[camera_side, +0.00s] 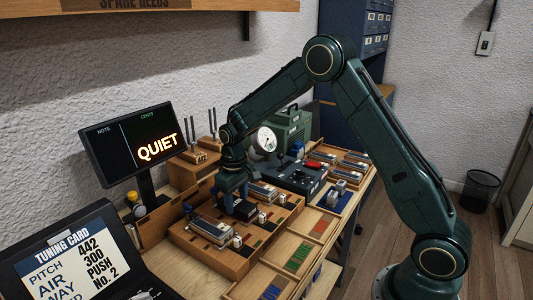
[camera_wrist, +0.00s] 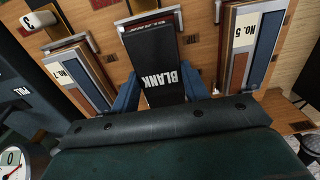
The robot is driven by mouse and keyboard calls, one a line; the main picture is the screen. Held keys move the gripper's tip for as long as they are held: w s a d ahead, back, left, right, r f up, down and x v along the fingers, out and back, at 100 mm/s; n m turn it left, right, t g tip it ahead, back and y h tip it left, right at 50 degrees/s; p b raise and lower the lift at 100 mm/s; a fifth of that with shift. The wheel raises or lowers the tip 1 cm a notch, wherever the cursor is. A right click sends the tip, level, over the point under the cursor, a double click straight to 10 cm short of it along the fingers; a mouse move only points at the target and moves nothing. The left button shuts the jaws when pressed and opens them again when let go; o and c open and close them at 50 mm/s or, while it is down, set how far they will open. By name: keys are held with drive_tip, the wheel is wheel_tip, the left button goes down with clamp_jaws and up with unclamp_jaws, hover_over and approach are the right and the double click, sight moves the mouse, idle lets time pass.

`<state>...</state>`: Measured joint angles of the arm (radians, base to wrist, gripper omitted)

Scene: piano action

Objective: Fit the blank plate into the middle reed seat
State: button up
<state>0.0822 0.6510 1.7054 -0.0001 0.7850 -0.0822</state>
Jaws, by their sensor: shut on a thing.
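The blank plate (camera_wrist: 155,60) is black with white "BLANK" lettering. In the wrist view it lies between the two blue fingers of my gripper (camera_wrist: 162,90), which is shut on it. Its far end is at the middle of the wooden reed board (camera_wrist: 105,22), by a metal clamp, between two reed plates. In the side view my gripper (camera_side: 236,190) is low over the middle of the board, and the dark plate (camera_side: 243,210) shows beneath it. The middle seat is mostly hidden under the plate. I cannot tell whether the plate rests fully in it.
A reed plate marked No. 5 (camera_wrist: 250,45) sits at the right in the wrist view, another reed plate (camera_wrist: 80,80) at the left. A display reading "QUIET" (camera_side: 147,145) stands behind the board at left. Trays with colored strips (camera_side: 297,257) lie in front. A black box (camera_side: 290,176) stands to the right.

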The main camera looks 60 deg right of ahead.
drive_tip(key=shift+f, duration=0.2)
idle(0.5)
drive_tip(key=o, duration=1.1)
wheel_tip(320, 180, up, 14)
drive_tip(key=shift+f, duration=0.1)
idle(0.8)
